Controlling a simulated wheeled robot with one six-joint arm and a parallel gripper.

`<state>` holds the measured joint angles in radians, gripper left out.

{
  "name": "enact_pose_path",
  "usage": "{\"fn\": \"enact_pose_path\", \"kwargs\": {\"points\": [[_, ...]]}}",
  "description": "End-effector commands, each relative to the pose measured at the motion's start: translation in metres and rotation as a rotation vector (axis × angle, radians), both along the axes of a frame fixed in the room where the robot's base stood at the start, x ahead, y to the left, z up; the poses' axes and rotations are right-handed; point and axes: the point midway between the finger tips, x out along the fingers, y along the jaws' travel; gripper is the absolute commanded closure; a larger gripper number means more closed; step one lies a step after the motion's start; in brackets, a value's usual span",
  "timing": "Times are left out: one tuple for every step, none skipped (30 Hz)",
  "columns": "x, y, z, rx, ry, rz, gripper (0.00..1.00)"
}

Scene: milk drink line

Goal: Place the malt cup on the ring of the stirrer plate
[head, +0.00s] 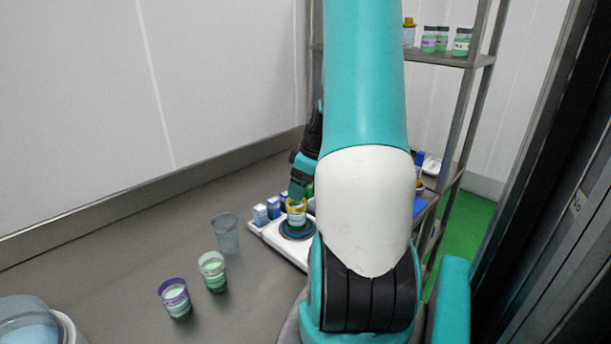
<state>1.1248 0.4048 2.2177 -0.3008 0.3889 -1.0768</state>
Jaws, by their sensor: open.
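A cup with a yellow-orange rim (296,217), which I take to be the malt cup, stands upright over the dark round ring (297,236) of the white stirrer plate (270,236). It appears to rest on the ring, though its base is too small to tell exactly. My gripper (297,199) points down at the cup's top, its jaws open around or just above the rim. The fingertips are small here, and I cannot tell whether they touch the cup. My arm hides the right part of the plate.
A purple-rimmed cup (175,299), a green cup (213,272) and a clear empty cup (226,234) stand left of the plate. Small blue-and-white boxes (261,214) line its back edge. A shelf rack (448,60) with jars stands at right.

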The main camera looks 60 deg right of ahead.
Motion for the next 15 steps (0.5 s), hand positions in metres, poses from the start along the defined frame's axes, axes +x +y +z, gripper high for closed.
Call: {"fn": "enact_pose_path", "kwargs": {"points": [[-0.003,-0.001,0.010,-0.006,-0.002,-0.002,0.20],[-0.004,-0.001,0.014,-0.003,-0.002,-0.002,0.20],[-0.006,-0.001,0.020,-0.004,-0.002,-0.001,0.20],[-0.007,-0.001,0.024,-0.003,-0.002,-0.001,0.20],[-0.008,-0.001,0.027,-0.003,-0.002,-0.001,0.20],[-0.009,-0.001,0.030,-0.002,-0.001,-0.001,0.20],[-0.010,-0.001,0.032,-0.001,-0.001,0.000,0.20],[-0.010,-0.001,0.034,-0.001,-0.001,0.000,0.20],[-0.011,-0.001,0.036,-0.001,-0.001,0.000,0.20],[-0.011,-0.001,0.036,0.000,0.000,0.000,0.20],[-0.011,-0.001,0.037,0.000,0.000,0.000,0.20],[-0.011,-0.001,0.037,0.001,0.000,0.000,0.20],[-0.012,-0.001,0.037,0.001,0.000,0.000,0.20],[-0.011,0.000,0.037,0.002,0.000,0.002,0.20],[-0.008,0.003,0.038,0.002,-0.001,0.006,0.20]]}}
